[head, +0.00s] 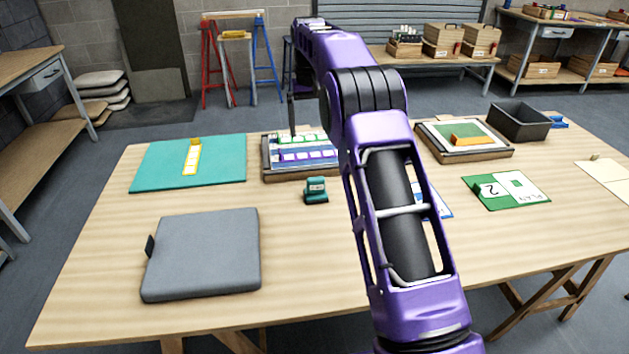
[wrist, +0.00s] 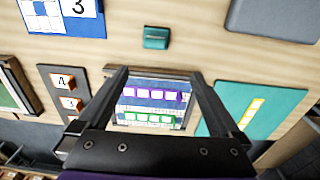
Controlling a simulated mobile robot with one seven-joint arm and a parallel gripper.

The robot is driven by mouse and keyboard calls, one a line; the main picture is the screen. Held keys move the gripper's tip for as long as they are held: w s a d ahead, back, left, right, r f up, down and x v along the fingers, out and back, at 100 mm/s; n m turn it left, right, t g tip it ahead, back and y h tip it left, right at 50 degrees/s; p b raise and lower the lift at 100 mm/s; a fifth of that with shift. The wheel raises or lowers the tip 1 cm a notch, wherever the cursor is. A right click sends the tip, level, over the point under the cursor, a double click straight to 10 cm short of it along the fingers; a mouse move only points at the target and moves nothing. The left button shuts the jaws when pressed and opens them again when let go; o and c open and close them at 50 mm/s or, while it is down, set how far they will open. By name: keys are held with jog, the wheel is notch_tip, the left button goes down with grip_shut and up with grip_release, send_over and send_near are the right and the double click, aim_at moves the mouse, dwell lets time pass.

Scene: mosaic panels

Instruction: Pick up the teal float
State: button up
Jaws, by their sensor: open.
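The teal float (head: 316,190), a small block with a raised teal top and a pale label, stands on the bare table just in front of the panel tray, left of my arm. In the wrist view the teal float (wrist: 156,38) is near the top middle, beyond my fingertips and apart from them. My gripper (wrist: 158,77) is open and empty, its two dark fingers spread above the tray. In the head view my arm hides most of the gripper; one dark finger shows over the tray's back.
The tray (head: 266,170) holds mosaic strips. A teal mat (head: 220,168) and a grey pad (head: 205,255) lie left. A second tray (head: 462,155), a green card (head: 505,190) and a black bin (head: 520,120) are right. Bare wood surrounds the float's front.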

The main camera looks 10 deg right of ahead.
aim_at(316, 178)
jog(key=f, duration=0.4)
jog(key=f+b, duration=0.1)
jog(key=f, duration=0.4)
jog(key=d+f, duration=0.1)
jog(key=f, duration=0.3)
jog(key=shift+s+f+b, duration=0.1)
jog(key=shift+f+b, duration=0.1)
jog(key=shift+b, duration=0.2)
jog(key=shift+w+d+f, duration=0.15)
jog(key=shift+w+f, duration=0.05)
jog(key=shift+f, duration=1.1)
jog(key=shift+w+d+f, duration=0.1)
jog(key=shift+w+f, duration=0.05)
jog(key=shift+f, duration=1.15)
jog(key=c, duration=1.5)
notch_tip(316, 178, up, 10)
jog(key=shift+r+p, duration=0.1)
jog(key=shift+p, duration=0.2)
